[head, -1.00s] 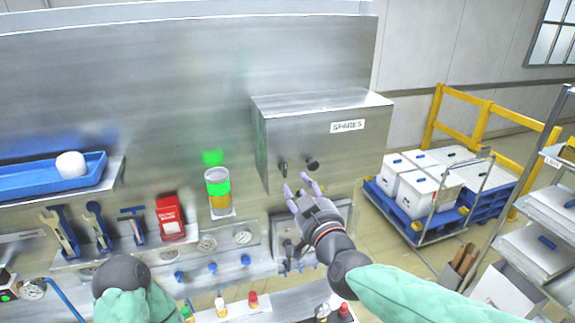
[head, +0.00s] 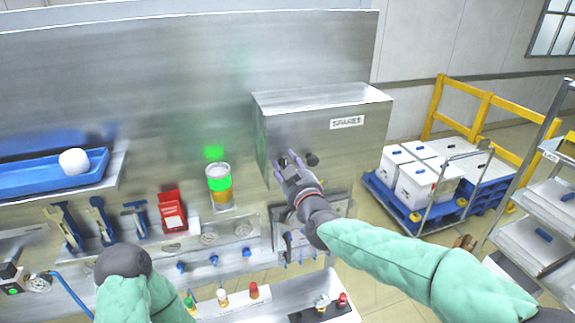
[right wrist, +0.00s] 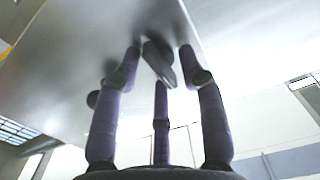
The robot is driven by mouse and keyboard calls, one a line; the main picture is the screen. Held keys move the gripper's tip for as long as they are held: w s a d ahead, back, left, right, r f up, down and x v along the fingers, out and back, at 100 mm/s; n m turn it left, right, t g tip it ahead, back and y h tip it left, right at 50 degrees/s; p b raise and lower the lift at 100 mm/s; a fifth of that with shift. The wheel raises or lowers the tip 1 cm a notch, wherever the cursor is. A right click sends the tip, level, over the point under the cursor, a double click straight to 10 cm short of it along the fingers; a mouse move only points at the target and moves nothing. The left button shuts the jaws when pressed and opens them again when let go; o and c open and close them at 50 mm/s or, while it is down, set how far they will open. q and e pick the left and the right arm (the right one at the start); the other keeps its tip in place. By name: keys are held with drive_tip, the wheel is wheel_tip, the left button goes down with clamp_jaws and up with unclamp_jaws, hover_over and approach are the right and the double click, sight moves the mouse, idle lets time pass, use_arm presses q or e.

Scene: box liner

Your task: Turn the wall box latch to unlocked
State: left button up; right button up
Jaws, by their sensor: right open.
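The wall box (head: 285,125) is a grey metal box labelled SPARES, fixed to the steel panel. On its front are a dark latch and a dark round knob (head: 312,159). My right gripper (head: 288,160) is open in front of the latch, which it mostly hides in the head view. In the right wrist view the dark latch (right wrist: 158,62) lies between the spread purple fingers (right wrist: 160,75), tilted, with no clear grip on it. The knob also shows there (right wrist: 92,99), left of the fingers. My left gripper does not show; only its dark wrist and green sleeve do.
Left of the box are a green-lit beacon (head: 218,185), a red holder (head: 172,212), hanging tools and a blue tray (head: 50,177). Gauges and a lower panel sit below. A cart with white boxes (head: 417,185) and a rack stand at the right.

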clamp_jaws()
drive_tip(key=m+b, duration=0.4)
drive_tip(key=m, duration=0.2)
drive_tip(key=m+b, duration=0.5)
drive_tip(key=m, duration=0.1)
drive_tip(key=f+m+b, duration=0.1)
drive_tip(key=m+b, duration=0.4)
drive_tip(key=shift+f+m, duration=0.1)
drive_tip(key=shift+m, duration=0.3)
idle(0.3)
